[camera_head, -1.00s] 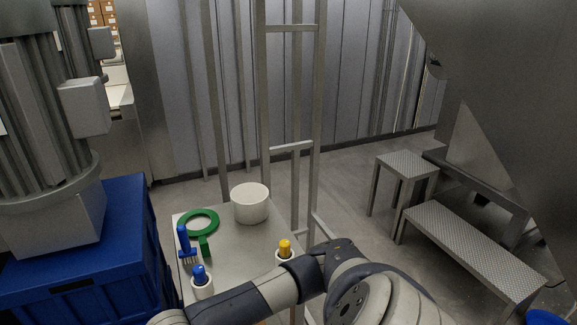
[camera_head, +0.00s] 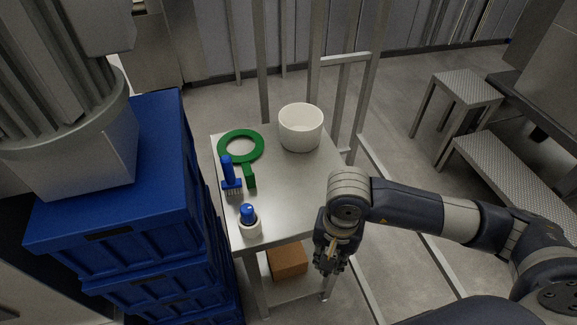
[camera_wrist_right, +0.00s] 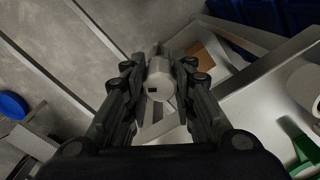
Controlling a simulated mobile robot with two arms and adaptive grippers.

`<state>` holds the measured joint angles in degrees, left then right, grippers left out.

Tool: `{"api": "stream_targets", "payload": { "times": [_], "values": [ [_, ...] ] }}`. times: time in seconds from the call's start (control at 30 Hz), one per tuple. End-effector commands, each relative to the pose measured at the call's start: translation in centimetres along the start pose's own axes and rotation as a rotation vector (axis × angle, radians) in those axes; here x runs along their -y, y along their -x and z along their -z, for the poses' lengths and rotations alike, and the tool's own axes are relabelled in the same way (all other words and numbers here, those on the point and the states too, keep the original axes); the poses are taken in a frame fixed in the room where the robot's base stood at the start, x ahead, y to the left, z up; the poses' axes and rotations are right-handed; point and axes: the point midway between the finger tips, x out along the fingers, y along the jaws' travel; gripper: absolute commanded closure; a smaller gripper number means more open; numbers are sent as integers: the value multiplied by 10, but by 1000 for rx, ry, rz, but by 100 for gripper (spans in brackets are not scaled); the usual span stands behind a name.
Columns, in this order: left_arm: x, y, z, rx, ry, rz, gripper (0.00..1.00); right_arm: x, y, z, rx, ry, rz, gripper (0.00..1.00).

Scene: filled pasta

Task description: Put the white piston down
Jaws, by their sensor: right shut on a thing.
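My right gripper (camera_head: 328,262) hangs just right of the metal table's (camera_head: 285,205) near right edge in the head view. In the right wrist view the gripper (camera_wrist_right: 160,82) is shut on the white piston (camera_wrist_right: 158,72), a pale cylinder with a small dark square mark on its end. The fingers grip it from both sides. In the head view the piston is hidden by the gripper. It appears held clear of the tabletop. A white pot with a blue-topped piece (camera_head: 248,220) stands at the table's near left corner. My left gripper is not in view.
A white bowl (camera_head: 300,128), a green ring tool (camera_head: 241,147) and a blue brush (camera_head: 230,178) occupy the table's far and left parts. Its middle and right are bare. Blue crates (camera_head: 120,190) are stacked left. A brown box (camera_head: 288,260) sits below. Stepped benches (camera_head: 470,90) stand right.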

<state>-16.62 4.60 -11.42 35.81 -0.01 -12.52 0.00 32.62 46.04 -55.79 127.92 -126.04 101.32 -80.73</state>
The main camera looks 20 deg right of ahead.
Motion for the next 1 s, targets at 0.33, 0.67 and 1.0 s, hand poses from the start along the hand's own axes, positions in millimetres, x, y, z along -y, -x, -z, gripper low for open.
{"api": "stream_targets", "payload": {
  "times": [0.33,0.67,1.0],
  "values": [
    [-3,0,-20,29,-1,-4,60,17,25,-3,5,-643,5,100],
    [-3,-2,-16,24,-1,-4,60,30,49,-7,6,-1252,3,100],
    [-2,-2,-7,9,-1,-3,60,39,72,-11,-3,-1848,4,100]
  ]
}}
